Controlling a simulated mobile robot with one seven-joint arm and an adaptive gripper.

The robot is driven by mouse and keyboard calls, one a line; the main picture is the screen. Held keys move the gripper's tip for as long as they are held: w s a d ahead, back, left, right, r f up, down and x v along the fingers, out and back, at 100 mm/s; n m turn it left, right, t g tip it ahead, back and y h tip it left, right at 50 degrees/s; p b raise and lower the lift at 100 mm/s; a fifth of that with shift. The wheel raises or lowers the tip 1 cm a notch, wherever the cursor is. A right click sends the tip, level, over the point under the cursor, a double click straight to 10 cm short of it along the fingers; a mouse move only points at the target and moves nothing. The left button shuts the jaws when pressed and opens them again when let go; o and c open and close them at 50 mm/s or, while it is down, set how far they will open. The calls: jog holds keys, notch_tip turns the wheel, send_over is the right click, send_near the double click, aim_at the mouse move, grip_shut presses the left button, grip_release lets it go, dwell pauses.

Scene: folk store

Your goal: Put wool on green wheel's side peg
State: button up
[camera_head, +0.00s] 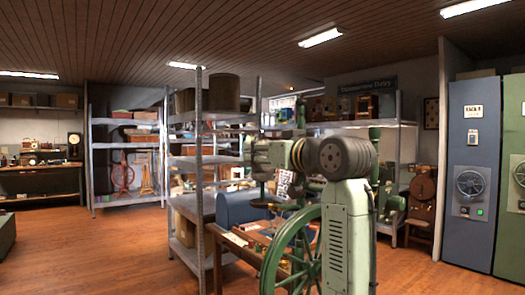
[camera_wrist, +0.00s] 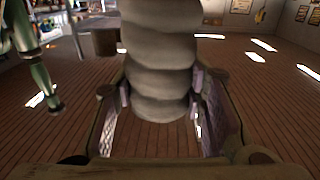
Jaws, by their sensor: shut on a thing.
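The wool (camera_wrist: 158,65) is a grey-beige, lumpy stack of rolls in the wrist view. My gripper (camera_wrist: 160,95) is shut on it, with a finger and purple-tinted pad along each side. The wool extends above the fingers, past the top edge of that view. In the head view, the green wheel (camera_head: 290,262) is large and spoked, low in the middle, partly hidden by a pale green arm-like body with dark ribbed joints. I cannot make out the side peg, the wool or my fingers in the head view.
A wooden table (camera_head: 238,242) stands left of the wheel, near a metal shelf (camera_head: 206,210) with boxes. A red wheel (camera_head: 123,175) sits on the back-left shelf. A green post (camera_wrist: 36,75) is left in the wrist view.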

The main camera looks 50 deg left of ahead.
aim_at(266, 170)
jog(key=shift+f+b, duration=1.25)
jog(key=shift+f, duration=0.85)
jog(key=o, duration=1)
jog(key=s+d, duration=0.2)
jog(key=d, duration=1)
jog(key=shift+w+a, duration=0.1)
